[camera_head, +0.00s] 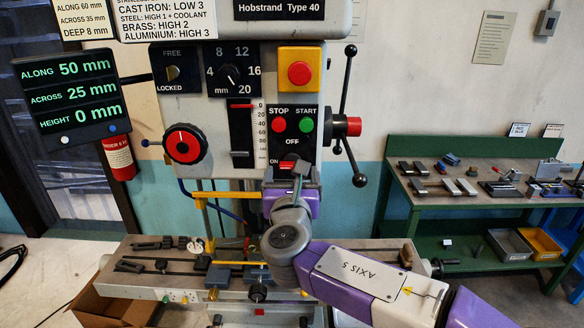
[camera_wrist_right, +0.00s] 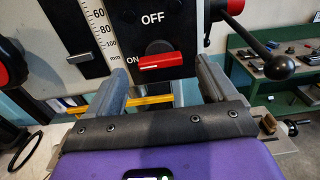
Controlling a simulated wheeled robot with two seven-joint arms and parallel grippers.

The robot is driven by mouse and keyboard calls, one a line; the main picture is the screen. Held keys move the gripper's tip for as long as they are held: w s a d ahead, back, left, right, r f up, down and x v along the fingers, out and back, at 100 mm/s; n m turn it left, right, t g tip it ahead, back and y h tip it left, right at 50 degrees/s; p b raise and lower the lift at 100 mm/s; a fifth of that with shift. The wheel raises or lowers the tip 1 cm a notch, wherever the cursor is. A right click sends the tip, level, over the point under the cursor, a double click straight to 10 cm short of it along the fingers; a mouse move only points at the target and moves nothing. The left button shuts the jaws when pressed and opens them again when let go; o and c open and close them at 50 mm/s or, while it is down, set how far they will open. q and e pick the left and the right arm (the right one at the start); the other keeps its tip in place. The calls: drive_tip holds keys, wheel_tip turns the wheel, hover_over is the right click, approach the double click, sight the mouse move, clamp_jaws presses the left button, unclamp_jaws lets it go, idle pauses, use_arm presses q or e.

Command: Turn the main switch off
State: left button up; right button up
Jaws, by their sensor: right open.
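The main switch (camera_wrist_right: 160,61) is a red lever on the dark panel, lying level at the ON mark, with OFF lettered above it. It also shows in the head view (camera_head: 287,164), partly hidden behind my right gripper. My right gripper (camera_wrist_right: 163,72) is open. In the right wrist view its two fingers stand one on each side of the switch, apart from it. In the head view my right gripper (camera_head: 291,172) is just in front of and below the switch. My left gripper is not in view.
Above the switch are the red STOP button (camera_head: 279,125) and green START button (camera_head: 306,125). A lever handle (camera_head: 346,126) with black knobs stands right of the panel. The machine table (camera_head: 140,262) lies below. A green workbench (camera_head: 430,205) with tools is at the right.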

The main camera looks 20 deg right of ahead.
sight(292, 165)
drive_tip(key=shift+x, duration=1.55)
drive_tip(key=shift+c, duration=0.4)
drive_tip(key=c, duration=1)
